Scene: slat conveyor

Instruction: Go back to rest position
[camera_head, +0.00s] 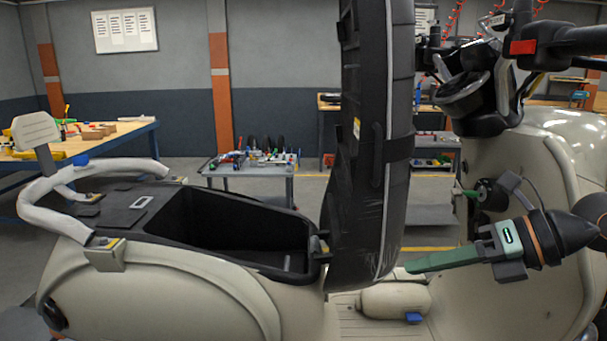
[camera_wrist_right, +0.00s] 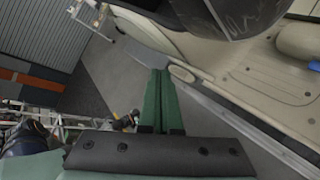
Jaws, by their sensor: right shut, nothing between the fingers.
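My right gripper (camera_head: 412,267) comes in from the right in the head view, its green fingers pointing left, just right of the raised seat's lower end. In the right wrist view its two green fingers (camera_wrist_right: 160,100) lie together with nothing between them. The beige scooter (camera_head: 160,290) fills the front of the head view. Its black seat (camera_head: 370,150) stands upright, and the open storage bin (camera_head: 235,230) below looks empty. My left gripper is not in view.
The scooter's handlebar (camera_head: 560,45) and front shield (camera_head: 520,150) are close above and behind my right arm. A workbench (camera_head: 130,130) stands at the back left. A tool cart (camera_head: 250,170) stands behind the scooter. Grey floor (camera_head: 310,190) shows between them.

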